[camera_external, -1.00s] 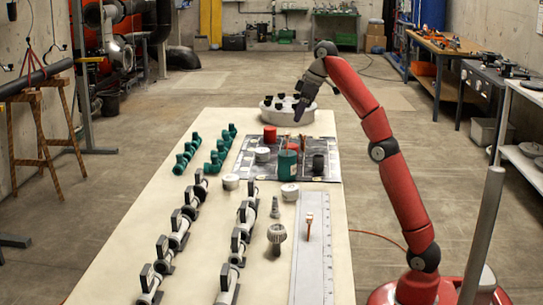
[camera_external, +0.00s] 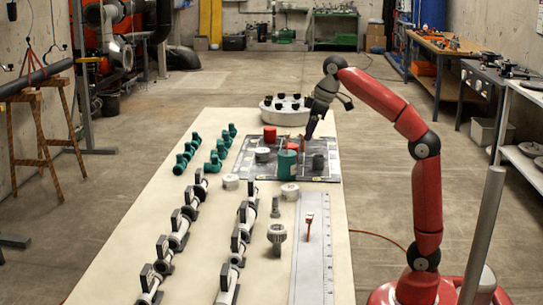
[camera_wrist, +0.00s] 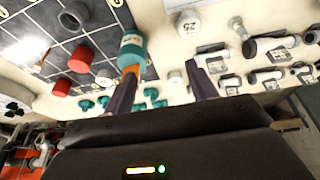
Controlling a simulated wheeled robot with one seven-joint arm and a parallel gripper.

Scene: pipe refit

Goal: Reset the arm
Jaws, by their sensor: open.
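My red arm reaches over the right side of the table (camera_external: 130,240), bent at the elbow. My gripper (camera_external: 308,136) is above the dark grid mat (camera_external: 250,170), near its far right part. In the wrist view the two dark fingers of my gripper (camera_wrist: 158,85) are spread apart with nothing between them.
A round white tray (camera_external: 287,117) with black pieces stands at the table's far end.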

